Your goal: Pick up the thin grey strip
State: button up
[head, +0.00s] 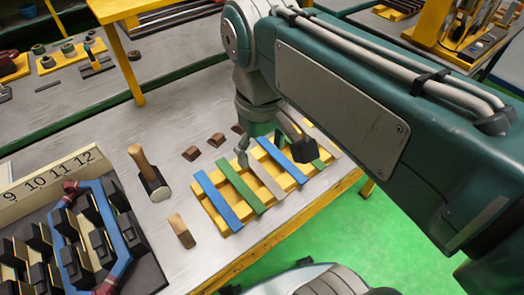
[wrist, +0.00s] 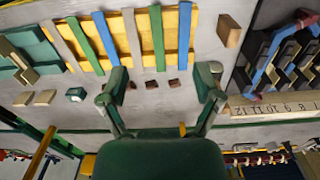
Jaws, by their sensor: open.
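Two thin grey strips lie on a yellow slatted rack (head: 222,226). In the head view, one grey strip (head: 267,181) is near the rack's middle, between a green strip (head: 242,187) and a blue strip (head: 279,165). The other grey strip (head: 321,138) is at the right end. The wrist view shows the middle grey strip (wrist: 132,35) and the end grey strip (wrist: 60,44). My gripper (head: 274,153) is open and empty over the strips' far ends. In the wrist view its fingers (wrist: 165,85) are spread wide, with the middle grey strip nearer the left finger. The height gap is unclear.
A wooden-handled hammer (head: 151,176) and a wooden block (head: 181,231) are left of the rack. Small brown blocks (head: 216,140) lie behind it. The stator fixture with black blocks and a blue coil (head: 127,245) is at the left.

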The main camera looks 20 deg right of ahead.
jog(key=w+d+f, duration=0.2)
jog(key=w+f, duration=0.5)
send_over(263, 174)
notch_tip(263, 174, down, 7)
jog(key=f, duration=0.5)
jog(key=shift+w+d+f, duration=0.1)
jog(key=shift+w+d, duration=0.05)
jog(key=shift+w, duration=0.05)
jog(key=f, duration=0.5)
jog(key=shift+s+a+f, duration=0.15)
jog(key=shift+a+f, duration=0.05)
jog(key=shift+f, duration=0.1)
jog(key=c, duration=1.1)
